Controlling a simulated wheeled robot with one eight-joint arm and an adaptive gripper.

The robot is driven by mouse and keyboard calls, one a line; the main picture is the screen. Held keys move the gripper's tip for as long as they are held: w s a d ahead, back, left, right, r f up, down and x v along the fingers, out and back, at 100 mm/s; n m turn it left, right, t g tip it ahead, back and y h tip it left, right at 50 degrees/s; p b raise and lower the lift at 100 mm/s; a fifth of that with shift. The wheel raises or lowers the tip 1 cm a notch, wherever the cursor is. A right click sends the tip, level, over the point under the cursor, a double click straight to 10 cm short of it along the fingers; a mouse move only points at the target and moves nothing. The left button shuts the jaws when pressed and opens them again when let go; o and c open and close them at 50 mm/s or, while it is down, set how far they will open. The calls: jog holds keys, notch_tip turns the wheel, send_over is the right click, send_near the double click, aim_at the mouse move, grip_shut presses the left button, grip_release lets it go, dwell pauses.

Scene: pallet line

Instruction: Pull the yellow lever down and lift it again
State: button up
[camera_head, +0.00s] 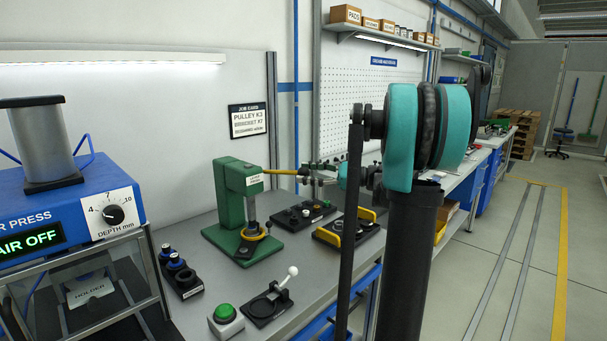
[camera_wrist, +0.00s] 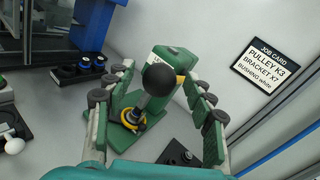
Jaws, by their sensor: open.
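The green arbor press (camera_head: 236,205) stands on the bench, and it also shows in the wrist view (camera_wrist: 180,62). Its yellow lever (camera_head: 283,171) sticks out roughly level to the right from the press head. In the wrist view the lever's black ball knob (camera_wrist: 160,80) points at the camera, with a bit of yellow rod behind it. My gripper (camera_wrist: 158,76) is open, with one finger on each side of the knob and visible gaps to both. In the head view my gripper (camera_head: 318,176) is at the lever's outer end, partly hidden by my arm.
A yellow ring (camera_head: 250,236) sits at the press base. A green button box (camera_head: 226,318), a white-handled fixture (camera_head: 272,298) and a tray of dark parts (camera_head: 303,215) lie on the bench. A blue air press (camera_head: 70,205) stands at left. A job card (camera_head: 248,119) hangs behind.

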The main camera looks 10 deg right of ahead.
jog(key=shift+w+a, duration=0.25)
jog(key=shift+a, duration=0.4)
jog(key=shift+c, duration=0.6)
grip_shut()
